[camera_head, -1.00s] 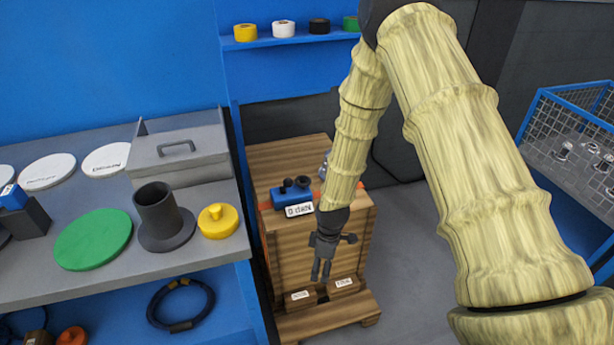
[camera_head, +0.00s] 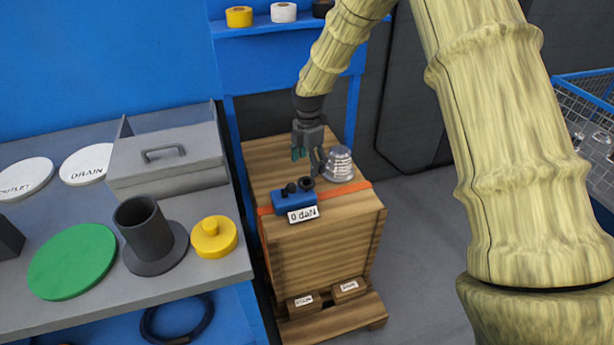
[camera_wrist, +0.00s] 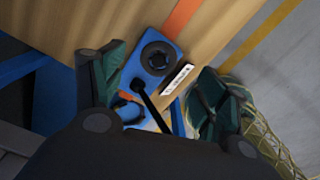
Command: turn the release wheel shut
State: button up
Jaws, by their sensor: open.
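A blue tension device (camera_head: 286,204) sits on top of the wooden crate, across an orange strap, with a label reading "0 daN". A black round wheel (camera_head: 306,184), which looks like the release wheel, stands on it beside a second small black part (camera_head: 291,188). In the wrist view the wheel (camera_wrist: 158,58) shows as a dark ring on the blue body, with a black lever below it. My gripper (camera_head: 308,160) points down over the crate top, just behind the device. It is open and empty; its green-padded fingers (camera_wrist: 160,92) are spread either side of the device in the wrist view.
A silver ribbed dome (camera_head: 340,164) stands on the crate (camera_head: 325,245) close to the right of my gripper. The grey bench (camera_head: 90,310) at left holds a green disc, a black flanged tube, a yellow cap and a lidded box. A wire basket is at far right.

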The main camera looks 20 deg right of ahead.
aim_at(308, 181)
jog(key=shift+f, duration=3.2)
jog(key=c, duration=1)
